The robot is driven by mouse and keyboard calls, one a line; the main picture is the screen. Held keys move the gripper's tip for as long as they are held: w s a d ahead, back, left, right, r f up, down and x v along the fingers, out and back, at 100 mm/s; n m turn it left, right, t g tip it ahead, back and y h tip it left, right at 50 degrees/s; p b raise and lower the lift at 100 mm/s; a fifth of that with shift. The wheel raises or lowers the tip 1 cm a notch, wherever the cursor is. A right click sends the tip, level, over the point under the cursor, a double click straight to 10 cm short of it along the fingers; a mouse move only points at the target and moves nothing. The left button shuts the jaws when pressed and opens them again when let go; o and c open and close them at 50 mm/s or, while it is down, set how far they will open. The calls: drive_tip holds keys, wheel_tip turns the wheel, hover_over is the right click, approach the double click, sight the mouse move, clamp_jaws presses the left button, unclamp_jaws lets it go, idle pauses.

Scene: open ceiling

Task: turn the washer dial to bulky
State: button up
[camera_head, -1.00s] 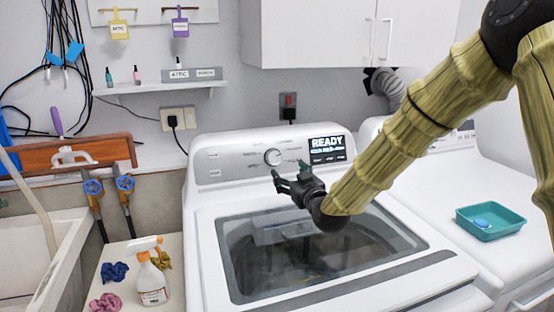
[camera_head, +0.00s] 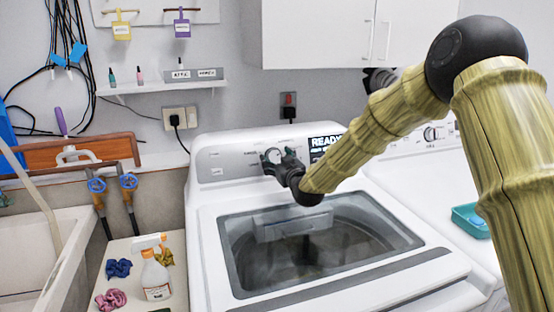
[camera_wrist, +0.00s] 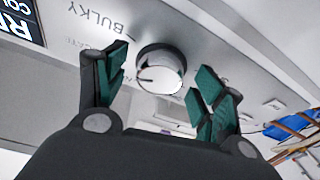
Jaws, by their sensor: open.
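The washer (camera_head: 228,188) is a white top loader with a dark glass lid. In the wrist view its round dial (camera_wrist: 161,68) is white and silver, with a thin dark line on its face. The word BULKY (camera_wrist: 96,18) is printed upside down beside it at upper left. My gripper (camera_head: 276,157) is at the washer's panel and partly covers the dial in the head view. In the wrist view my gripper (camera_wrist: 158,80) is open, its green-padded fingers on either side of the dial with gaps visible. Whether a finger touches it, I cannot tell.
The washer display (camera_head: 322,148) reads READY and is partly behind my arm. A second white machine stands at right with a teal tray (camera_head: 466,221). A spray bottle (camera_head: 155,276) and crumpled cloths stand at left beside the sink. A shelf (camera_head: 165,88) hangs above.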

drive_tip(key=shift+s+r, duration=0.1)
drive_tip(key=shift+r, duration=0.1)
drive_tip(key=shift+c, duration=0.2)
drive_tip(key=shift+f, duration=0.1)
drive_tip(key=c, duration=1)
drive_tip(key=shift+m, duration=0.5)
drive_tip(key=m+h+b, duration=0.1)
drive_tip(key=m, duration=0.2)
drive_tip(key=shift+a+m+t+h+b, duration=0.15)
drive_tip(key=shift+m+t+h+b, duration=0.15)
drive_tip(key=shift+t+h+b, duration=0.1)
drive_tip(key=m+h, duration=0.1)
drive_tip(key=m, duration=0.2)
drive_tip(key=m+h, duration=0.1)
drive_tip(key=m, duration=0.2)
drive_tip(key=shift+a+m+h+b, duration=0.15)
drive_tip(key=shift+m+h+b, duration=0.15)
drive_tip(key=shift+h+b, duration=0.1)
